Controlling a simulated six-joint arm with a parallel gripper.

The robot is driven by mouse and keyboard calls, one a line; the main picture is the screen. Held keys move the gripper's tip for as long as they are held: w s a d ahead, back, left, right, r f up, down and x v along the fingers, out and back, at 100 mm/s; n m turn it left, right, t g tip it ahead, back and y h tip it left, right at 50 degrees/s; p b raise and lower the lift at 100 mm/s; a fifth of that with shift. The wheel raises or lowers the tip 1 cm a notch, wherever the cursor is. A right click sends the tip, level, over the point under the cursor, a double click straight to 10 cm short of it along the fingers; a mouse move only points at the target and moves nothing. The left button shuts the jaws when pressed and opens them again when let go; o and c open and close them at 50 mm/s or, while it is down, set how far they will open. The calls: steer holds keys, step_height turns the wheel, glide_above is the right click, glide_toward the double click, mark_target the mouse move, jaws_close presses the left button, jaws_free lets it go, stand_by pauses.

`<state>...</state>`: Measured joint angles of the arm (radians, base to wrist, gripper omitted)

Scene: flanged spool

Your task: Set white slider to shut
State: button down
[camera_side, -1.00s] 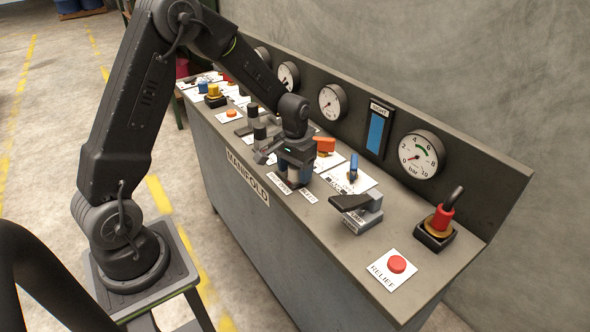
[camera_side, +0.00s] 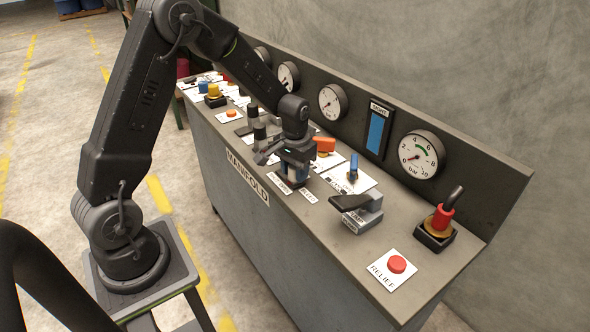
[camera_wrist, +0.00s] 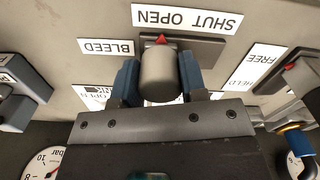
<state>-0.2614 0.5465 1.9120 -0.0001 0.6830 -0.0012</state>
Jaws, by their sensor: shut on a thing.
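The white slider knob (camera_wrist: 159,76), a pale grey-white cylinder, stands between the two blue-padded fingers of my gripper (camera_wrist: 158,88) in the wrist view. The fingers are shut on it from both sides. Its dark track plate (camera_wrist: 208,50) stretches to the right of the knob. A red pointer (camera_wrist: 161,39) sits at the knob, under the OPEN half of the upside-down SHUT OPEN label (camera_wrist: 187,18). SHUT is on the picture's right. In the side view, my gripper (camera_side: 292,172) is down at the panel and mostly hides the knob.
A grey lever block (camera_side: 357,213) stands to the right on the bench, with a red RELIEF button (camera_side: 397,264) beyond it. A blue handle (camera_side: 353,168) and an orange handle (camera_side: 324,145) stand close behind. Black knobs (camera_side: 260,131) are to the left.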

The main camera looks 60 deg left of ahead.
steer(key=shift+a, duration=2.55)
steer(key=c, duration=0.7)
jaws_free()
steer(key=shift+o, duration=0.2)
steer(key=shift+r, duration=0.1)
step_height(320, 180, up, 14)
steer(key=shift+d, duration=0.1)
